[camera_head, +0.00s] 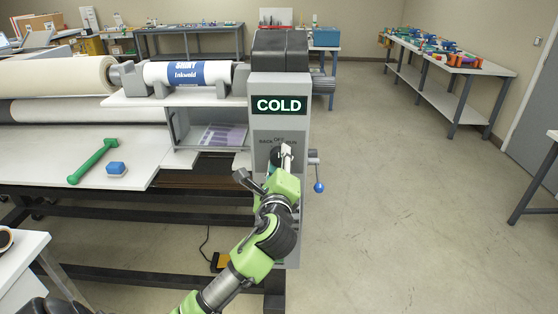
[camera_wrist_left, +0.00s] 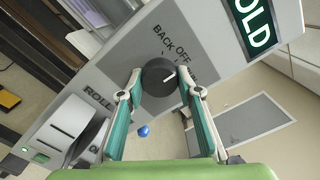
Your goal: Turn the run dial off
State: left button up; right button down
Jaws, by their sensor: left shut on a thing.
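The run dial (camera_wrist_left: 158,78) is a dark round knob on the grey control panel (camera_wrist_left: 120,60). In the left wrist view its white pointer mark points right and slightly up, clockwise of the OFF label (camera_wrist_left: 182,51). My left gripper (camera_wrist_left: 160,77) has one fingertip on each side of the dial and is shut on it. In the head view this gripper (camera_head: 282,156) is at the panel front, below the lit COLD display (camera_head: 279,105), and it mostly hides the dial. The label on the pointer's side is partly hidden by a finger. My right gripper is not in view.
A blue-knobbed lever (camera_head: 319,186) sticks out on the panel's right side. The floor to the right is clear.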

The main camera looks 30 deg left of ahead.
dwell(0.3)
pick_arm(q)
jog(key=o, duration=1.1)
jog(key=shift+s+d, duration=0.1)
jog(key=v, duration=1.1)
jog(key=shift+s, duration=0.4)
jog(key=shift+d+f, duration=0.1)
